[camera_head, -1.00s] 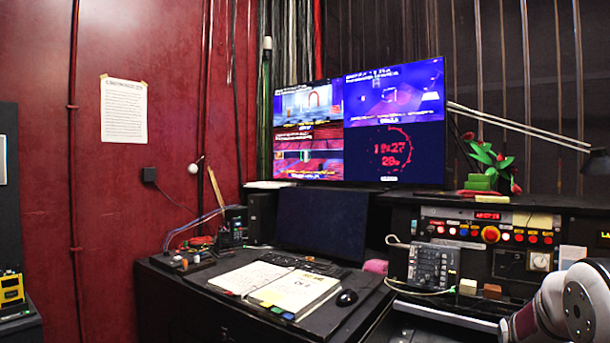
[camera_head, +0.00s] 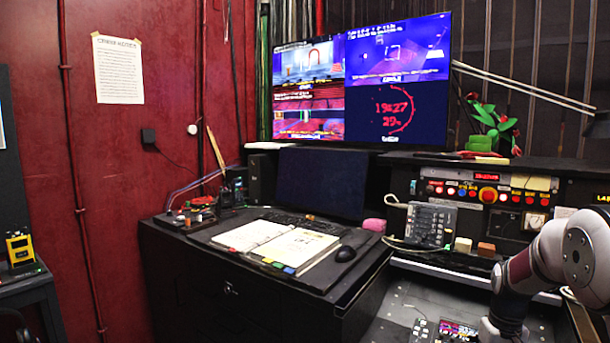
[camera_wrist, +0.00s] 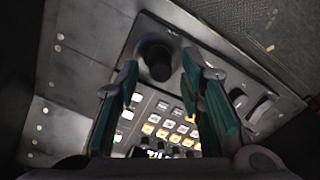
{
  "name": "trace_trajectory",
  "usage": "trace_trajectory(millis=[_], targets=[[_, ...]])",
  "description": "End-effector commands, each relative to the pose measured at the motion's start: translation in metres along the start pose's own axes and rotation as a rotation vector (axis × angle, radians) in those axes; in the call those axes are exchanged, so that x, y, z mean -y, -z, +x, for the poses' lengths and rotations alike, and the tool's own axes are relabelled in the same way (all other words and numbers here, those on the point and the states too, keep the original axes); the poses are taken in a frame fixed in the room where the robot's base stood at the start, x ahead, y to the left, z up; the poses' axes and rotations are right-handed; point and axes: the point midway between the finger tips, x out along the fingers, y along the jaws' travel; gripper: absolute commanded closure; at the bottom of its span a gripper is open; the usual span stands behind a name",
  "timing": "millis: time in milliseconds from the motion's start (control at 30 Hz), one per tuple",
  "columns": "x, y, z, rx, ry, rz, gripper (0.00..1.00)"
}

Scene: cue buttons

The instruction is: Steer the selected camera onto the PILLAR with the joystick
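My gripper (camera_wrist: 165,95) is open in the wrist view, its two green-padded fingers apart with nothing between the pads. A black joystick knob (camera_wrist: 156,60) stands on a grey control panel (camera_wrist: 215,65) beyond the fingertips, seen through the gap. I cannot tell whether a finger touches it. Lit buttons (camera_wrist: 165,125) show between the fingers. The wall monitor (camera_head: 362,80) shows several pictures: a red arch at upper left, a bluish scene with a pale box outline at upper right. No pillar can be clearly made out. In the head view my gripper is hidden.
A black desk (camera_head: 215,250) holds an open binder (camera_head: 280,245), a mouse (camera_head: 345,253) and a dark screen (camera_head: 320,183). A console with a red button (camera_head: 488,195) and a grey keypad box (camera_head: 430,222) stands at right. A small lit panel (camera_head: 455,330) shows at the bottom.

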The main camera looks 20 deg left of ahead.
Motion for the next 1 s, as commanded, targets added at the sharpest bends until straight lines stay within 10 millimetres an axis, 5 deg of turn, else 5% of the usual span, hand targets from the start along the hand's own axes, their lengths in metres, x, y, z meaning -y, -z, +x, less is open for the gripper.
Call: trace_trajectory(millis=[633, 1000], targets=[[0.0, 0.0, -0.048, -0.002, 0.0, 0.001, 0.65], [0.0, 0.0, -0.052, -0.001, 0.0, 0.0, 0.65]])
